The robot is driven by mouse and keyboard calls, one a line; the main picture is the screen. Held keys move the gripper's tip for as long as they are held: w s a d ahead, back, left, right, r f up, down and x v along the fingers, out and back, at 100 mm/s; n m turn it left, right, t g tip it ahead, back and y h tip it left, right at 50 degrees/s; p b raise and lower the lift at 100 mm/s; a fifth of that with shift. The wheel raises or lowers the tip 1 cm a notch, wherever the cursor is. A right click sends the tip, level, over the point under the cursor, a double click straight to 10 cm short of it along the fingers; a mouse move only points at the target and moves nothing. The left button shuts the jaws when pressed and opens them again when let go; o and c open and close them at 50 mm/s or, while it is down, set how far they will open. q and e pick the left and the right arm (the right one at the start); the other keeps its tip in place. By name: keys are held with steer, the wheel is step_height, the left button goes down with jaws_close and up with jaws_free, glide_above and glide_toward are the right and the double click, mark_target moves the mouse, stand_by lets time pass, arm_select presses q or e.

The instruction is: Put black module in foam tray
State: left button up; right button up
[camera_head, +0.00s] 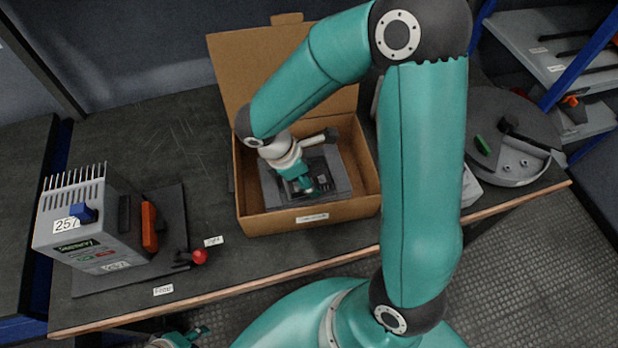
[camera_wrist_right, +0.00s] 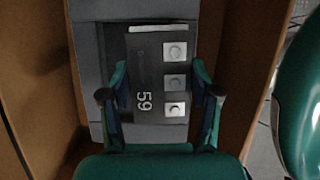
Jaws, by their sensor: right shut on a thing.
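The black module (camera_wrist_right: 147,75), marked 59 with three pale square terminals, is between the fingers of my right gripper (camera_wrist_right: 160,98) in the right wrist view. My right gripper also shows in the head view (camera_head: 304,182), reaching down into the cardboard box, shut on the module. The grey foam tray (camera_head: 338,183) lies in the box; it shows beside the module in the wrist view (camera_wrist_right: 88,60). The module is over or in the tray; I cannot tell if it is fully seated. My left gripper (camera_head: 190,338) is partly visible at the bottom edge, its jaw state unclear.
The open cardboard box (camera_head: 310,216) has its flap raised at the back. A grey device marked 257 (camera_head: 95,225) with a red-knobbed lever (camera_head: 199,257) stands left. A round grey plate (camera_head: 500,165) with small parts lies right.

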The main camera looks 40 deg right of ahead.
steer(key=shift+f, duration=0.65)
steer(key=shift+c, duration=0.7)
steer(key=shift+s+a+f, duration=0.1)
steer(key=shift+s+f, duration=0.05)
steer(key=shift+s, duration=0.05)
jaws_close()
steer(key=o, duration=1.1)
jaws_free()
steer(key=shift+f, duration=0.1)
steer(key=o, duration=0.5)
steer(key=shift+f, duration=0.1)
steer(key=shift+w, duration=0.1)
steer(key=shift+r, duration=0.3)
